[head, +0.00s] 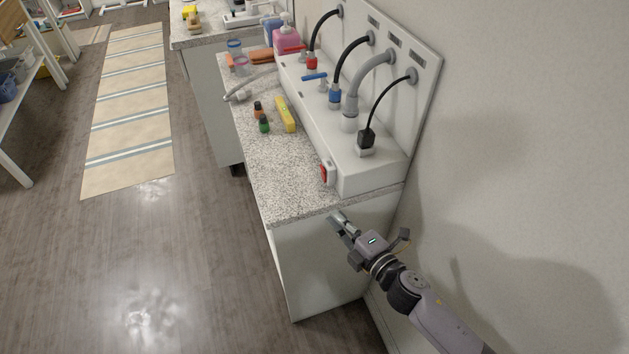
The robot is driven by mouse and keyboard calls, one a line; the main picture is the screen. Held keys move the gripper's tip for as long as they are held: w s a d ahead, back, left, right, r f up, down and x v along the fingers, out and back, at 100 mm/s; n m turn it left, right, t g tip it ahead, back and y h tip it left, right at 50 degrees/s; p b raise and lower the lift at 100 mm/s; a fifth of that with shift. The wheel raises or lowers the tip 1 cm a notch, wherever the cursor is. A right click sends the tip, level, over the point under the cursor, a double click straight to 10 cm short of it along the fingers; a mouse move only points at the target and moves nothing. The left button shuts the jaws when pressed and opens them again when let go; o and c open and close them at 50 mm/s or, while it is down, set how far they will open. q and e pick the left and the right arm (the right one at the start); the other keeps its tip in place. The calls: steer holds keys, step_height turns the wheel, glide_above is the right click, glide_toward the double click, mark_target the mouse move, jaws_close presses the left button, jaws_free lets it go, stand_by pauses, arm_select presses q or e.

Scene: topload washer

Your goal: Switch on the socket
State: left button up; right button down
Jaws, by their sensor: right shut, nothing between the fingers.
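The socket (366,150) sits on top of the white ledge of the wall unit, with a black plug and cable in it. A red switch (324,173) in a white housing is on the front face of the ledge, near its close end. The switch position is too small to tell. My right gripper (338,218) is shut and empty, at the near edge of the counter. It is below the switch in the picture and apart from it. My left gripper is not in view.
The granite counter (286,190) is bare near the switch. Red (311,61) and blue (334,94) taps with hoses stand on the ledge. The wall is close on the right; floor is free on the left.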

mark_target(322, 174)
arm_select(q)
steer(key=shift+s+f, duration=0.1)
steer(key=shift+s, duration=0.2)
arm_select(e)
steer(key=a+r+n, duration=0.1)
steer(key=r+n+y, duration=0.1)
steer(key=r, duration=0.1)
steer(key=s+a+r, duration=0.1)
steer(key=r, duration=0.1)
steer(key=shift+a+n+y, duration=0.3)
steer(key=shift+n+y, duration=0.1)
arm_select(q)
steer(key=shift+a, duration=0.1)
arm_select(e)
steer(key=p+x, duration=0.1)
steer(key=x, duration=0.9)
steer(key=d, duration=0.1)
steer(key=w+d+p, duration=0.1)
steer(key=d, duration=0.1)
steer(key=shift+r, duration=0.15)
steer(key=shift+w+d, duration=0.15)
steer(key=shift+d, duration=0.3)
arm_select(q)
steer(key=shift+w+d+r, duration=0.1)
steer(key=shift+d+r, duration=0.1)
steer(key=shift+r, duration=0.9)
